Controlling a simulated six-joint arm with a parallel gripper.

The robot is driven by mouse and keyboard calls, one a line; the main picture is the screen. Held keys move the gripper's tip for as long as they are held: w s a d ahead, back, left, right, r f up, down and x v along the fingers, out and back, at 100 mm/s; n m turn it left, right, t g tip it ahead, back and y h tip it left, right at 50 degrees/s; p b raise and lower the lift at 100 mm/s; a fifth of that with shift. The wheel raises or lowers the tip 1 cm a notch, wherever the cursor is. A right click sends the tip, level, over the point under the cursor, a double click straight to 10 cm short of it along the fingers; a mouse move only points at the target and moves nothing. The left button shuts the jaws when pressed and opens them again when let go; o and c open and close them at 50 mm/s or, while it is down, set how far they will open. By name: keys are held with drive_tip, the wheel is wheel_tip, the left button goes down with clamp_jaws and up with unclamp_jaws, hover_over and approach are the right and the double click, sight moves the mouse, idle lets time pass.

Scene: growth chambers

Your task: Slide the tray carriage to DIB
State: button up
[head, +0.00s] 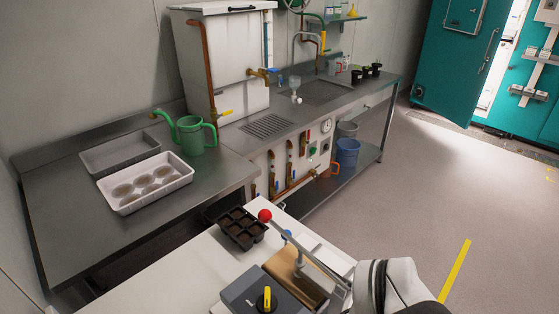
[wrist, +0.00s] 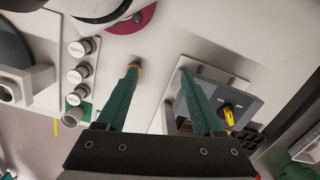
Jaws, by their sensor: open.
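My gripper (wrist: 159,68) shows in the wrist view with two green fingers spread apart and nothing between them. It is over a pale surface; its height above that surface is hard to judge. Left of the fingers, a column of white round caps with dark lettering (wrist: 76,75) stands beside a grey and white fixture (wrist: 30,82). I cannot pick out the tray carriage or a DIB mark with certainty in either view. In the head view only part of my arm shows, at the bottom right.
A dark grey box with a yellow knob (head: 267,298) sits on the white bench, beside a brown panel (head: 296,278); the knob also shows in the wrist view (wrist: 229,116). A black cell tray (head: 242,228) stands behind. A magenta disc (wrist: 132,18) lies beyond my fingers. Floor at right is clear.

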sight(282, 237)
drive_tip(key=w+a+m+t+h, duration=0.2)
drive_tip(key=w+h, duration=0.5)
drive_tip(key=w, duration=1.1)
drive_tip(key=w+a+f+t+h, duration=0.1)
drive_tip(key=w+a, duration=0.1)
drive_tip(key=w, duration=0.1)
drive_tip(key=w+a+f+m, duration=0.1)
drive_tip(key=w+a+f, duration=0.1)
drive_tip(key=w, duration=0.1)
drive_tip(key=w+a+f+m+t+h, duration=0.1)
drive_tip(key=w+a, duration=0.2)
drive_tip(key=shift+a+f+t+h, duration=0.1)
drive_tip(key=shift+f+t+h, duration=0.1)
drive_tip(key=shift+t+h, duration=0.1)
drive_tip(key=w+a+f+m+t+h, duration=0.2)
drive_tip(key=w+a+f+m+t, duration=0.1)
drive_tip(key=w+a+f+t, duration=0.4)
drive_tip(key=w+d+f, duration=0.1)
drive_tip(key=w+d, duration=0.1)
drive_tip(key=d, duration=0.1)
drive_tip(key=w+d+f+g, duration=0.1)
drive_tip(key=w+d+f, duration=0.1)
drive_tip(key=d, duration=0.1)
drive_tip(key=w+d+f+g, duration=0.1)
drive_tip(key=w+d+f, duration=0.1)
drive_tip(key=d, duration=0.2)
drive_tip(key=shift+w, duration=0.4)
clamp_jaws()
